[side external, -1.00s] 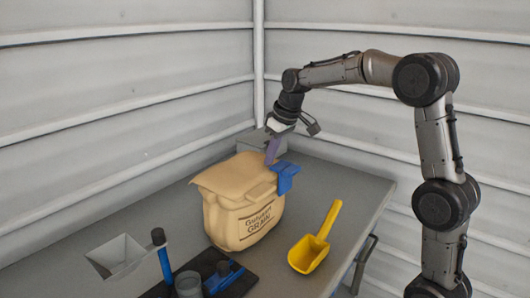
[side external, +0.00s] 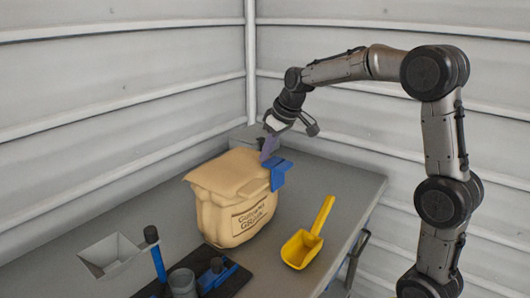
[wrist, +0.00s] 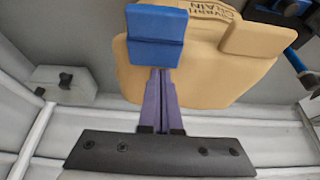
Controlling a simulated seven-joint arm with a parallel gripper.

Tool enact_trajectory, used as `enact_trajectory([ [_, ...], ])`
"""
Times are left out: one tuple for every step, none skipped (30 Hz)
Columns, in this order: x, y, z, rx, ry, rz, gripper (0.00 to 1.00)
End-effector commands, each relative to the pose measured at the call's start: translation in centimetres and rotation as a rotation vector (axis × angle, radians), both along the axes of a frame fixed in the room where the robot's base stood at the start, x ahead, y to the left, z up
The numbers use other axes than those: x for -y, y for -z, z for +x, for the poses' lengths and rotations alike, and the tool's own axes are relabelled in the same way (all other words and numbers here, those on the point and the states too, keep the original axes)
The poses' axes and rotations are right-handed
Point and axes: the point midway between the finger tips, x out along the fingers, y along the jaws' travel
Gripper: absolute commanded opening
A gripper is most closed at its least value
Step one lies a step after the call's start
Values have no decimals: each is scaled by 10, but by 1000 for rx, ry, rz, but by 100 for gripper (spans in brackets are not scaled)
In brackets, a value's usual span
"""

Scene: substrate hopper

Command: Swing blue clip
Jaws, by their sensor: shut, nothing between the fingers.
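The blue clip (side external: 280,172) sits on the right top edge of a tan grain bag (side external: 235,208). In the wrist view the clip (wrist: 157,38) is at the top, over the edge of the bag (wrist: 205,75). My gripper (side external: 265,158) is at the clip's back left side, above the bag. In the wrist view its two purple fingers (wrist: 160,74) are together with nothing between them, and their tips meet the clip's near edge. I cannot tell whether they touch it.
A yellow scoop (side external: 305,240) lies on the grey table (side external: 330,185) right of the bag. A hopper (side external: 110,256), a blue post (side external: 157,260) and a grey cup (side external: 183,282) stand at front left. A grey box (side external: 241,138) is behind the bag.

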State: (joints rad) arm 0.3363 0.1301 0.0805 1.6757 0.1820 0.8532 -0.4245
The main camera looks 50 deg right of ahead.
Motion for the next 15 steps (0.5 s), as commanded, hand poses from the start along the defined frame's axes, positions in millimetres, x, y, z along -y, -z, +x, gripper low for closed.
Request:
enact_trajectory([
  [0,0,-1,7,1,0,0],
  [0,0,-2,12,2,1,0],
  [0,0,-3,19,2,1,0],
  [0,-1,-3,25,2,1,0],
  [0,-1,-4,31,2,1,0],
  [0,-1,-4,39,2,0,0],
  [0,-1,-5,43,2,0,0],
  [0,-1,-6,49,2,0,0],
  [0,-2,-7,57,2,0,0],
  [0,-2,-7,65,2,0,0],
  [0,-2,-8,71,2,1,0],
  [0,-2,-10,84,2,0,0],
  [0,-2,-11,94,2,0,0],
  [0,-2,-12,106,2,0,0],
  [0,-3,-14,122,3,0,0],
])
